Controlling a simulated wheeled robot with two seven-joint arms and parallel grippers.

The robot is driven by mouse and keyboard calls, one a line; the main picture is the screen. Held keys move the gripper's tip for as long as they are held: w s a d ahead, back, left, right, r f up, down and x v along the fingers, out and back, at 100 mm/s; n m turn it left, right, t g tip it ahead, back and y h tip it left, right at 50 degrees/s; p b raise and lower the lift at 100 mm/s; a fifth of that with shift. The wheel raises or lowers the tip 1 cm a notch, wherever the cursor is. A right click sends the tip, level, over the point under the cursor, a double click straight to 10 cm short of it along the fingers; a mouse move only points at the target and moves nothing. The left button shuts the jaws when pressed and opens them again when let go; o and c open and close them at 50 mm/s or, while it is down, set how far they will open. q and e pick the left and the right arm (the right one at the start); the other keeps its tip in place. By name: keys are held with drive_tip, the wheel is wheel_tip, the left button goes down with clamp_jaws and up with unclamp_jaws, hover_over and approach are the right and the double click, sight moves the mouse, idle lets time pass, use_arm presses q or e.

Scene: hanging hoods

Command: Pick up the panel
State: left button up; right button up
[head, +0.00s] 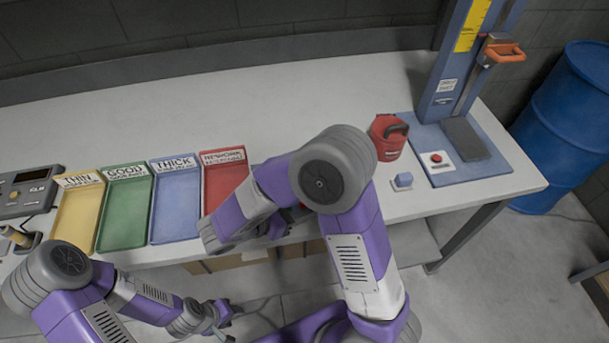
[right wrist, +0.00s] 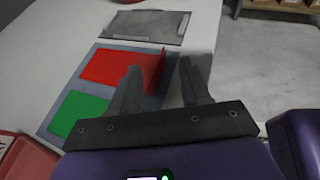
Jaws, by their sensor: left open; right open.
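In the right wrist view, a flat grey rectangular panel (right wrist: 150,27) with pale strips lies on the white table, beyond a blue-grey board (right wrist: 97,52). The board carries a red area (right wrist: 108,68) and a green area (right wrist: 78,112). A thin red upright piece (right wrist: 157,70) stands at the red area's right edge. My right gripper (right wrist: 161,72) is open; in this picture its fingertips lie either side of that upright piece, and contact is unclear. In the head view my right arm hides this area. My left gripper (head: 219,311) is low, in front of the table, away from these things.
Yellow (head: 78,217), green (head: 124,213), blue (head: 175,207) and red (head: 224,182) trays line the table (head: 300,105). A blue barrel (head: 565,130) stands beyond the table.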

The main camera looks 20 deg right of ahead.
drive_tip(key=b+x, duration=0.1)
drive_tip(key=x, duration=0.2)
drive_tip(key=b+x, duration=0.1)
drive_tip(key=x, duration=0.2)
drive_tip(key=shift+w+d+f, duration=0.15)
drive_tip(key=shift+d+f, duration=0.05)
drive_tip(key=shift+f, duration=0.15)
drive_tip(key=shift+d, duration=0.3)
drive_tip(key=shift+c, duration=0.2)
